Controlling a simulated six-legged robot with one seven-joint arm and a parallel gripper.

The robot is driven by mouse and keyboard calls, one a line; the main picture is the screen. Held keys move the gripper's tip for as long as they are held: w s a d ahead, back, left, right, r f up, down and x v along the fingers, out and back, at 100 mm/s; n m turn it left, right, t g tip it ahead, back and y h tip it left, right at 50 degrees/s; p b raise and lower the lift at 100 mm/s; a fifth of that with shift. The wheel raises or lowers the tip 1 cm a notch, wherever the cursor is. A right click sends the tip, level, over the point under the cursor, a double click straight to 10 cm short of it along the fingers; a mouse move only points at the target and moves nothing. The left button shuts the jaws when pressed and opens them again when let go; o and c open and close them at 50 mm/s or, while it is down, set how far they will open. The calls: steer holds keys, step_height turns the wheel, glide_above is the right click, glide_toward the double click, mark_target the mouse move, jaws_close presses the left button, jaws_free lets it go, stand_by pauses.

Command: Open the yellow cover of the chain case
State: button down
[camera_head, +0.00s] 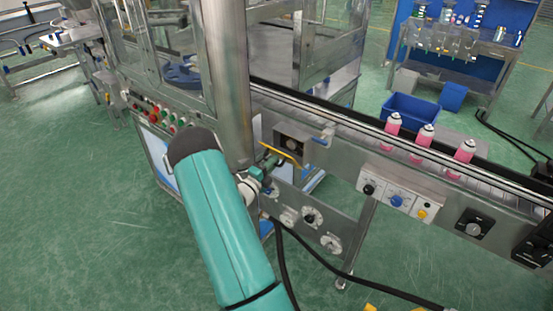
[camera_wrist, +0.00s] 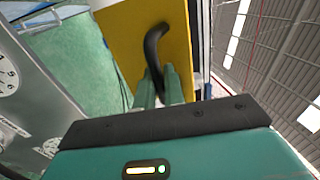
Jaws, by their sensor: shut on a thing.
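The yellow cover (camera_wrist: 120,35) fills the upper middle of the wrist view as a flat plate with a curved black handle (camera_wrist: 153,42). My gripper (camera_wrist: 158,78) has its two green fingers shut on the lower part of this handle. In the head view the cover shows nearly edge-on as a thin yellow strip (camera_head: 281,153). It stands out from the front of the grey chain case (camera_head: 312,150), and a dark round part shows inside the case. My gripper (camera_head: 268,164) is at the left of the strip; its fingertips are too small to make out there.
A steel column (camera_head: 228,80) stands close behind my arm. A conveyor (camera_head: 345,125) carries pink cans (camera_head: 427,134) to the right, above a control box (camera_head: 400,198). Gauges (camera_head: 311,216) sit below the case. Green floor lies open at the left.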

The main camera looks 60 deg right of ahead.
step_height(320, 180, down, 10)
steer(key=h, duration=0.4)
steer(key=shift+a+g, duration=0.3)
steer(key=shift+a, duration=0.1)
steer(key=shift+w, duration=0.1)
stand_by(0.4)
steer(key=c, duration=1.6)
jaws_free()
steer(key=v, duration=1.3)
steer(key=shift+a+f, duration=0.15)
steer(key=shift+f, duration=0.3)
